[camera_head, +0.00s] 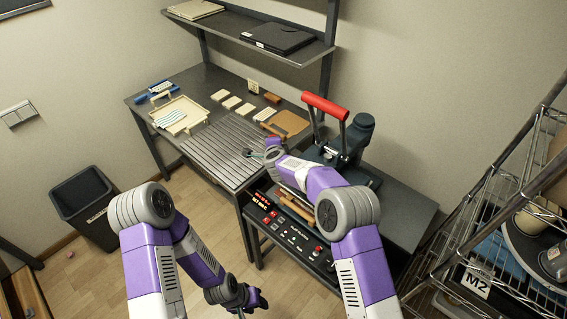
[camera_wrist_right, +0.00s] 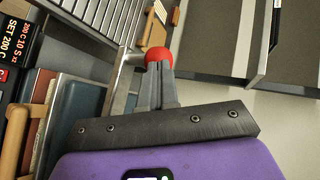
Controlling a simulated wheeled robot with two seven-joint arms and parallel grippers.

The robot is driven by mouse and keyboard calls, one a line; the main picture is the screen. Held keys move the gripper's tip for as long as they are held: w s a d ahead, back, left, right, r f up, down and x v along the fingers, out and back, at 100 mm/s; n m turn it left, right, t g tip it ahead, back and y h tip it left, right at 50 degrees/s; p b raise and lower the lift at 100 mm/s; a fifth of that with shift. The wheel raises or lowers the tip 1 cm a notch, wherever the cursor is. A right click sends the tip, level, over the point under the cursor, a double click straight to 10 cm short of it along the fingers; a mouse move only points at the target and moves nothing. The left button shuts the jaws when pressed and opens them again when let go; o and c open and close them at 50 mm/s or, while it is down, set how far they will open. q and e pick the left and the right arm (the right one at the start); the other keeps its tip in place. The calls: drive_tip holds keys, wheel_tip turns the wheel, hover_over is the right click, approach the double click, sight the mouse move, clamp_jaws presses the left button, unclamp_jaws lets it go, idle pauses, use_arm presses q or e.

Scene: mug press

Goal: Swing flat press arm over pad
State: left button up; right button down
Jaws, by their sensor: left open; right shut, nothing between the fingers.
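The press (camera_head: 358,138) stands on the right part of the bench, a dark body with a red grip (camera_head: 326,105) on metal side bars. In the right wrist view, a rounded red end (camera_wrist_right: 158,56) shows beside a metal bar. My right gripper (camera_head: 250,153) is shut and empty over the slatted surface, left of the press. Its fingers (camera_wrist_right: 157,88) point at the red end; I cannot tell whether they touch. My right forearm hides part of the press front, and I cannot make out the pad clearly. My left gripper (camera_head: 248,303) is open and empty, low in front of the bench.
A control panel (camera_head: 292,233) with lit digits and buttons is at the bench front. A cream tray (camera_head: 180,115), pale blocks and a tan board (camera_head: 289,122) lie behind the slatted surface (camera_head: 215,151). A wire rack (camera_head: 500,220) stands right, a dark bin (camera_head: 85,205) left.

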use_arm(q)
drive_tip(key=shift+s+d+f+b, duration=0.1)
drive_tip(key=shift+s+f+b, duration=0.1)
drive_tip(key=shift+f+b, duration=0.3)
drive_tip(key=shift+s+d+f+b, duration=0.1)
drive_tip(key=shift+s+f+b, duration=0.05)
drive_tip(key=shift+f+b, duration=0.25)
use_arm(e)
drive_tip(key=v, duration=1.2)
drive_tip(key=shift+s+a, duration=0.2)
drive_tip(key=shift+a, duration=0.05)
